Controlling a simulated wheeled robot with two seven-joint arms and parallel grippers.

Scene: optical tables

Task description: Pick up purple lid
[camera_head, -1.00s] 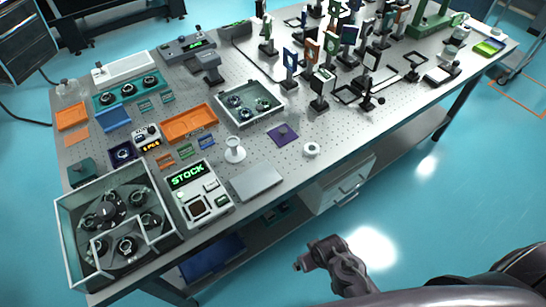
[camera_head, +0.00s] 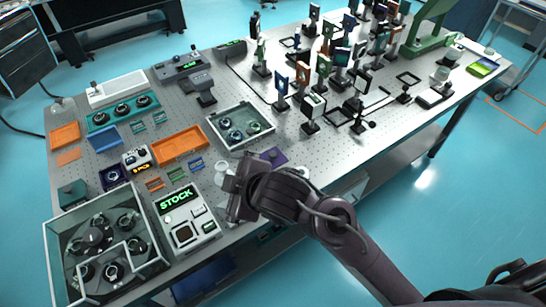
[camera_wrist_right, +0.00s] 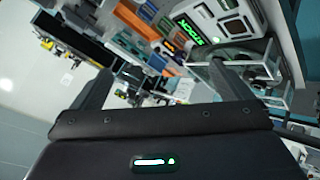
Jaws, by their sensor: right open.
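The purple lid (camera_head: 274,155) is a flat square piece lying on the optical table (camera_head: 300,148), near its front edge. In the head view my right arm covers part of it. My right gripper (camera_head: 238,196) is over the front edge of the table, left of and nearer than the lid, beside the STOCK device. The wrist view shows its two fingers (camera_wrist_right: 165,85) wide apart with nothing held between them. I cannot make out the lid in the wrist view. My left gripper is not in view.
The STOCK device (camera_head: 188,218) and a clear-walled carousel box (camera_head: 155,262) stand on the left. A grey tray with round parts (camera_head: 212,124) lies behind the lid. Upright optics mounts (camera_head: 310,110) crowd the right. A white stemmed cup (camera_head: 221,168) is close to my gripper.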

